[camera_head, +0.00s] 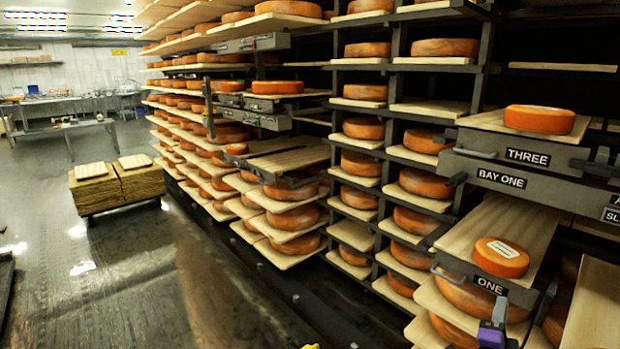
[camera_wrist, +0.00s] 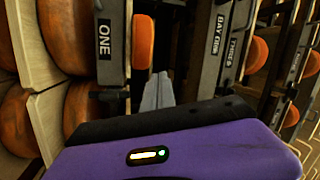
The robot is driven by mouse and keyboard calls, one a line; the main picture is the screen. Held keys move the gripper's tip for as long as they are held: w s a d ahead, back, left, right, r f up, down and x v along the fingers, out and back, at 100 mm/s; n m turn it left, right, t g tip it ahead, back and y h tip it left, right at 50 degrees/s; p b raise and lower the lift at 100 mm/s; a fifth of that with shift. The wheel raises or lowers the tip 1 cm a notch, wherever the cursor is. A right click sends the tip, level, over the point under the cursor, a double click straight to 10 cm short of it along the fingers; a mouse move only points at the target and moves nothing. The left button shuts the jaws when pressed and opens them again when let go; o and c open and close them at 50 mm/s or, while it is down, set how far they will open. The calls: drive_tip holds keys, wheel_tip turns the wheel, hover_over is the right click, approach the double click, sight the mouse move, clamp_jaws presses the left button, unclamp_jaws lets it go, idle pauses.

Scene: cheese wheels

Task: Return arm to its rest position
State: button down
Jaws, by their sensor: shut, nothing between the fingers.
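My gripper (camera_head: 501,306) shows at the lower right of the head view as a purple body with pale grey fingers. It is just in front of and below the drawer label ONE (camera_head: 489,285). The wrist view, turned on its side, shows the grey fingers (camera_wrist: 157,92) together and the purple body (camera_wrist: 180,152) with a small lit panel. The fingers are shut and hold nothing. A small orange cheese wheel (camera_head: 501,257) with a pale label lies on the board (camera_head: 497,226) above label ONE; it also shows in the wrist view (camera_wrist: 143,42), beyond the fingers.
Drawer THREE (camera_head: 528,157) bears a larger cheese wheel (camera_head: 540,119). The BAY ONE front (camera_head: 502,179) juts out at right. Racks of cheese boards run along the aisle. The wet dark floor (camera_head: 150,270) is largely clear.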

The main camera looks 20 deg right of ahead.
drive_tip(key=s+a+r+n+t+y+p, duration=0.2)
drive_tip(key=s+a+n+t+y, duration=0.3)
drive_tip(key=a+n, duration=0.65)
drive_tip(key=s+a+r+n+t+y+p, duration=0.1)
drive_tip(key=s+a+n+t+y, duration=0.4)
drive_tip(key=a, duration=1.1)
drive_tip(key=s+a+r+n+g+y+p, duration=0.2)
drive_tip(key=s+a, duration=0.5)
drive_tip(key=s, duration=0.4)
drive_tip(key=s+a+r+n+g+y+p, duration=0.2)
drive_tip(key=s+a+n, duration=0.5)
drive_tip(key=s, duration=0.4)
drive_tip(key=a+r+g+y, duration=0.1)
drive_tip(key=g+y, duration=0.1)
drive_tip(key=y, duration=0.1)
drive_tip(key=shift+a+r, duration=0.2)
